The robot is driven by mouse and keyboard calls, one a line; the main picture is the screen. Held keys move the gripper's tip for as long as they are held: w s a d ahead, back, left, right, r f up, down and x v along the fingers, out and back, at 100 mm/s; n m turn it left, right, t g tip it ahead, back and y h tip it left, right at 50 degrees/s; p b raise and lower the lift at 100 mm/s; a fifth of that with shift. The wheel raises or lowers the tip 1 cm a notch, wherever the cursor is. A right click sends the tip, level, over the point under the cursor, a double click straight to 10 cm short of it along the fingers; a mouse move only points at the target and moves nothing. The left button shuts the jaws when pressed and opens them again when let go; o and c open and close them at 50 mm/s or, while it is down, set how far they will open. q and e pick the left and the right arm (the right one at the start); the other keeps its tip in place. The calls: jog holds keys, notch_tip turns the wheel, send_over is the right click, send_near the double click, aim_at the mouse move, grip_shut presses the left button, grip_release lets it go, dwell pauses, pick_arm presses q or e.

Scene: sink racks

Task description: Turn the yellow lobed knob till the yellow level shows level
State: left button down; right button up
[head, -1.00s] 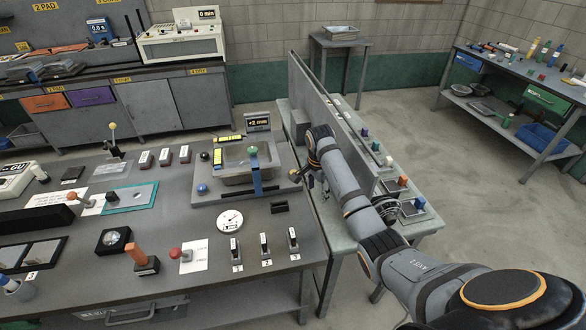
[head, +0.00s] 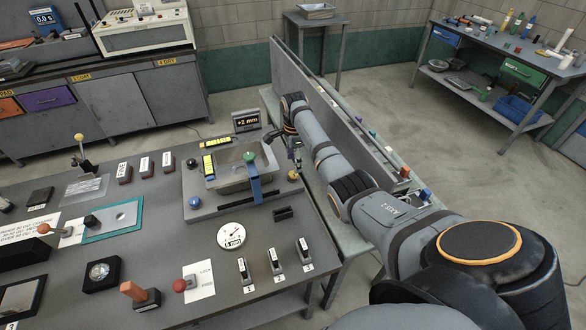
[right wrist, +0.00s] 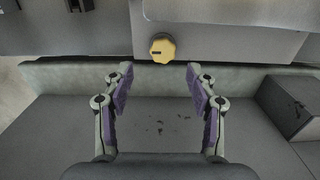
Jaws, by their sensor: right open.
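The yellow lobed knob (head: 293,176) sits at the right end of the tray stand (head: 203,211). In the right wrist view the knob (right wrist: 162,47) shows a dark mark on its left side and lies just beyond the fingertips, centred between them. My right gripper (right wrist: 158,76) is open and apart from the knob; in the head view it (head: 296,156) is just above and behind it. Two yellow levels, one upright (head: 209,165) and one crosswise (head: 215,142), are on the stand; their bubbles are too small to read. A display (head: 246,121) reads +2 mm. My left gripper is out of view.
A blue knob (head: 194,202) and a green knob (head: 249,157) are on the same stand. A tall grey panel (head: 310,90) stands right behind my right arm. Several switches (head: 275,260) and a round dial (head: 231,236) are in front of the stand.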

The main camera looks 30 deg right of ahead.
aim_at(293, 173)
jog(key=f, duration=0.5)
jog(key=shift+w, duration=0.35)
jog(key=shift+f, duration=0.3)
jog(key=shift+s+f, duration=0.1)
jog(key=shift+c, duration=0.5)
jog(key=c, duration=1)
jog(key=shift+c, duration=0.3)
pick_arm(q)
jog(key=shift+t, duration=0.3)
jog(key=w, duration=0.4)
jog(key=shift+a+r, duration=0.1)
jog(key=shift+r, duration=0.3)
